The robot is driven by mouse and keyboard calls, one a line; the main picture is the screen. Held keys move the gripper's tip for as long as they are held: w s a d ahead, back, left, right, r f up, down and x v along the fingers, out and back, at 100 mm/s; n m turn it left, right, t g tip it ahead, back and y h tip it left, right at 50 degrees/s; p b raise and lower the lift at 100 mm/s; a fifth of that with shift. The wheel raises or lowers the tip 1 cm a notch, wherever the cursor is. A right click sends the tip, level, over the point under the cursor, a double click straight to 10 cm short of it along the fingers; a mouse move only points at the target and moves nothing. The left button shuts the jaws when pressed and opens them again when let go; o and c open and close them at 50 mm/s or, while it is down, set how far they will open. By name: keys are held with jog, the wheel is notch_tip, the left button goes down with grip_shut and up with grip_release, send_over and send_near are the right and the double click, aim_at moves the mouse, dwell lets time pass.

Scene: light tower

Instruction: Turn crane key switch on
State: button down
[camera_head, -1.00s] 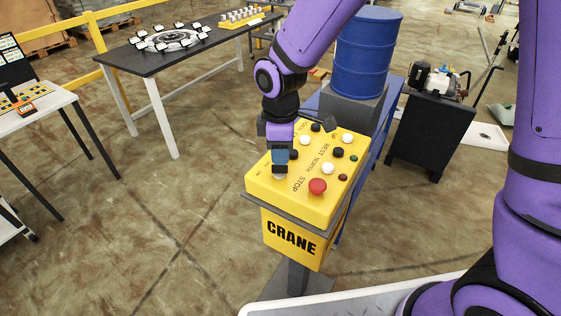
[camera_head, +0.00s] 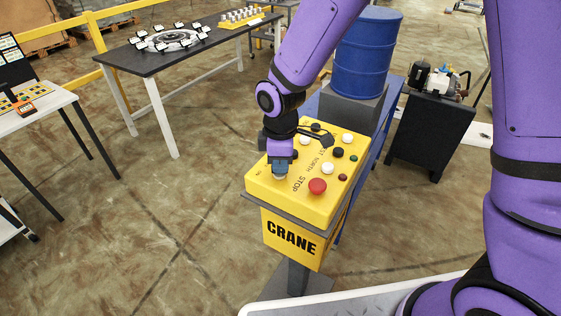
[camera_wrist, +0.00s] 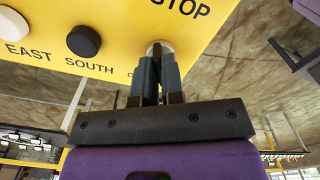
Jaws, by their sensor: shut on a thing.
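The yellow crane control box (camera_head: 292,205) stands on a grey post, with its button face up and "CRANE" on its front. My gripper (camera_head: 279,171) is over the left part of that face, shut on the key switch (camera_wrist: 160,47). In the wrist view my gripper (camera_wrist: 155,75) has its two fingers close together on the switch, near the box's edge. Only the switch's pale round rim shows. The fingers hide the rest, so I cannot tell its setting.
A red stop button (camera_head: 317,186) and several black and white buttons share the face. A blue barrel (camera_head: 366,55) stands behind the box. A dark table (camera_head: 185,45) is at the back left, and a dark cabinet (camera_head: 428,135) is at the right. Floor is open at the left.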

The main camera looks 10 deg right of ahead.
jog(key=shift+m, duration=0.3)
jog(key=m, duration=1.1)
jog(key=shift+a, duration=0.1)
jog(key=shift+m, duration=0.3)
dwell(0.4)
jog(key=c, duration=1.2)
grip_release()
jog(key=shift+c, duration=0.2)
notch_tip(320, 180, up, 11)
